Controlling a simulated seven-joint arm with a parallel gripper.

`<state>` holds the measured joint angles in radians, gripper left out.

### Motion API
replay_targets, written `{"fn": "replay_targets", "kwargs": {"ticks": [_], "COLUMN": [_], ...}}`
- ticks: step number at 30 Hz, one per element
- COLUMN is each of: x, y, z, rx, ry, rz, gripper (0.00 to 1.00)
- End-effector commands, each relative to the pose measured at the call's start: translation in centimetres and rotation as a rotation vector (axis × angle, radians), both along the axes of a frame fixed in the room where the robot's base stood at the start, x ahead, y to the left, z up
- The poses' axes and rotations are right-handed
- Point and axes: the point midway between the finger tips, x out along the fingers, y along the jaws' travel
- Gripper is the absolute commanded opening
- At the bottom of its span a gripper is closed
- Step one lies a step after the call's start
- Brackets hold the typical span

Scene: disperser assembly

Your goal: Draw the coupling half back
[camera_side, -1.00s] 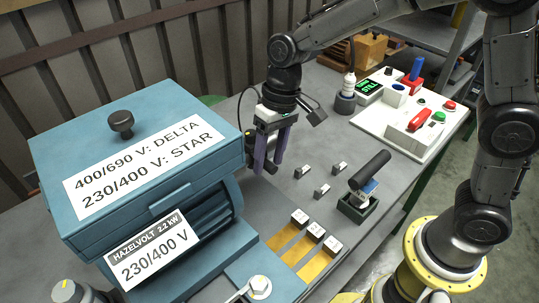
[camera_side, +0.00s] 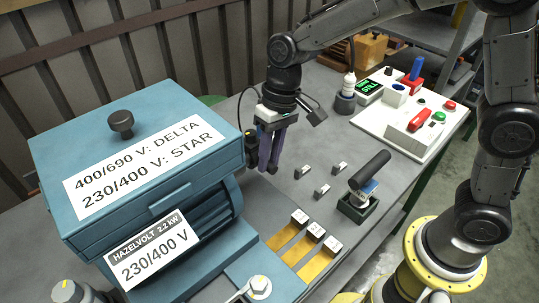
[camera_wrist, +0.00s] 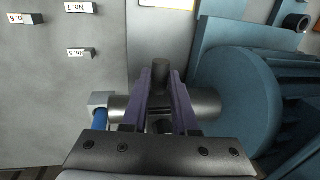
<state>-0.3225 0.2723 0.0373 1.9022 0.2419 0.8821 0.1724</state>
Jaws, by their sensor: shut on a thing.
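In the wrist view, my gripper (camera_wrist: 161,92) has its two purple fingers shut on the coupling half. A dark upright stub (camera_wrist: 160,72) of it stands between the fingertips. A grey metal cylinder (camera_wrist: 206,103) lies crosswise under the fingers and reaches right to the blue motor (camera_wrist: 238,100); where coupling half and shaft meet is hidden. In the side view, my gripper (camera_side: 270,165) points down just right of the motor (camera_side: 150,165). A dark round part (camera_side: 251,150) shows behind its fingers.
A pale block (camera_wrist: 98,100) with a blue rod is left of the cylinder in the wrist view. Small labelled blocks (camera_side: 323,190), brass strips (camera_side: 290,241) and a black-handled tool in a holder (camera_side: 370,172) occupy the bench. A control panel (camera_side: 410,118) stands at back right.

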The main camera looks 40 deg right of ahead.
Motion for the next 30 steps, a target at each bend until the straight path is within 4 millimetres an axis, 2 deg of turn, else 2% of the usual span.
{"fn": "replay_targets", "kwargs": {"ticks": [24, 26, 30], "x": [0.1, 0.1, 0.2], "y": [0.0, -0.3, -2.5], "z": [0.1, 0.2, 0.1], "rx": [0.002, 0.002, 0.000], "ry": [-0.003, -0.003, -0.003], "rz": [-0.001, -0.002, -0.007], "gripper": [0.00, 0.00, 0.00]}}
